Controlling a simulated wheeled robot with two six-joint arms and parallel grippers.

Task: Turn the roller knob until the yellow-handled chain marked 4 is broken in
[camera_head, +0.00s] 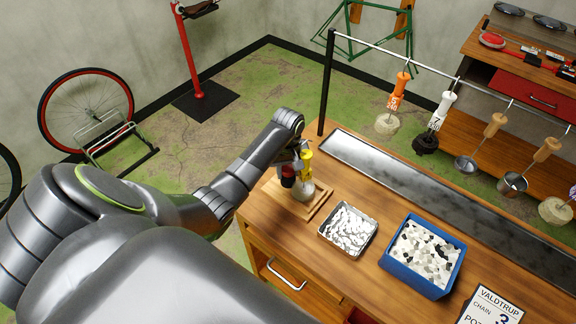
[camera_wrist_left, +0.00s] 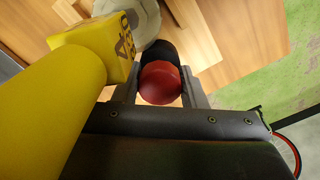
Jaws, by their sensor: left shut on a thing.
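The roller knob (camera_wrist_left: 160,84) is red with a dark part behind it. It also shows in the head view (camera_head: 288,172), on the wooden roller board (camera_head: 314,208) at the bench's left end. My left gripper (camera_wrist_left: 160,92) is shut on the knob, a finger on each side. The yellow handle (camera_head: 306,160) of a chain stands right beside the gripper and fills the left of the wrist view (camera_wrist_left: 60,100). Its dark marking is only partly readable. The pale chain (camera_head: 301,190) sits below it at the roller, partly hidden. My right gripper is not in view.
A foil-lined tray (camera_head: 323,237) and a blue bin (camera_head: 384,259) of pale and dark pieces stand to the right on the bench. A long metal trough (camera_head: 400,183) runs behind. An orange handle (camera_head: 399,84) and a white handle (camera_head: 443,104) hang from the rail (camera_head: 430,68).

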